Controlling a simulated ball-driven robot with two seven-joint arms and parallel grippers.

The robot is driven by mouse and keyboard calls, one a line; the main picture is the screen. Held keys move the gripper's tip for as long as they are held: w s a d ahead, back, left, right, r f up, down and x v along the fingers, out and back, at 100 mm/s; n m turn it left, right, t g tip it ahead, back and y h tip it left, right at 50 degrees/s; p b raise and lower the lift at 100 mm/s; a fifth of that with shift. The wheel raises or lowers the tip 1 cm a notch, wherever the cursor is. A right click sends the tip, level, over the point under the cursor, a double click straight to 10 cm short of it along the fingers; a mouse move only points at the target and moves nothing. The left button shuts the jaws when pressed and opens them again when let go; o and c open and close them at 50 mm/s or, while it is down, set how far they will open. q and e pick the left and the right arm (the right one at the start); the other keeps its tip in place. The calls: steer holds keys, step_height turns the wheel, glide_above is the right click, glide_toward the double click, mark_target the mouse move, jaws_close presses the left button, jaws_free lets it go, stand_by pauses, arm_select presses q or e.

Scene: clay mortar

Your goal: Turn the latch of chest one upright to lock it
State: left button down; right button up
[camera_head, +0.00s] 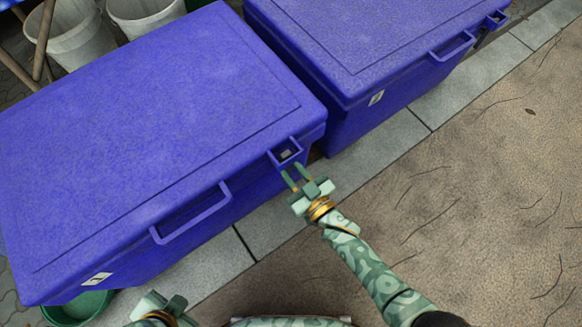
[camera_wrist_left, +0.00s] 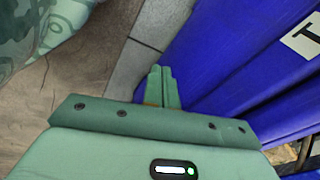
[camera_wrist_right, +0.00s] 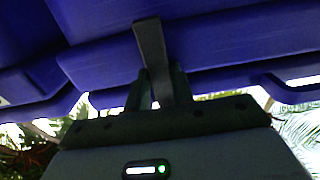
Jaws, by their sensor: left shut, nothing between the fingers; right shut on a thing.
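The near blue chest (camera_head: 140,130) fills the left of the head view, its lid shut. Its latch housing (camera_head: 286,152) is at the front right corner, with a small grey piece inside. My right gripper (camera_head: 292,176) is just in front of that corner. In the right wrist view the grey latch bar (camera_wrist_right: 152,55) runs down from the blue lid between the fingers of the right gripper (camera_wrist_right: 157,92), which are shut on it. My left gripper (camera_head: 165,303) is at the bottom edge of the head view; its fingers (camera_wrist_left: 159,75) are together and empty beside the chest.
A second blue chest (camera_head: 370,45) stands to the right, with a gap between them. A green bowl (camera_head: 78,306) lies below the near chest's left corner. Pale buckets (camera_head: 75,40) stand behind. The brown ground (camera_head: 480,190) at right is clear.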

steer(key=o, duration=1)
steer(key=shift+s+d+f, duration=0.1)
steer(key=shift+f, duration=0.05)
arm_select(q)
steer(key=shift+s+f, duration=0.15)
arm_select(e)
steer(key=shift+s+d, duration=0.1)
arm_select(q)
steer(key=s+a+f+g+y+p, duration=0.1)
steer(key=s+a+f+g+p, duration=0.1)
steer(key=s, duration=0.5)
steer(key=shift+s+a+f+m+g+y+p, duration=0.35)
steer(key=shift+a+f+p, duration=0.45)
steer(key=shift+a+p, duration=0.7)
arm_select(e)
steer(key=shift+v, duration=8)
arm_select(q)
steer(key=shift+w, duration=0.1)
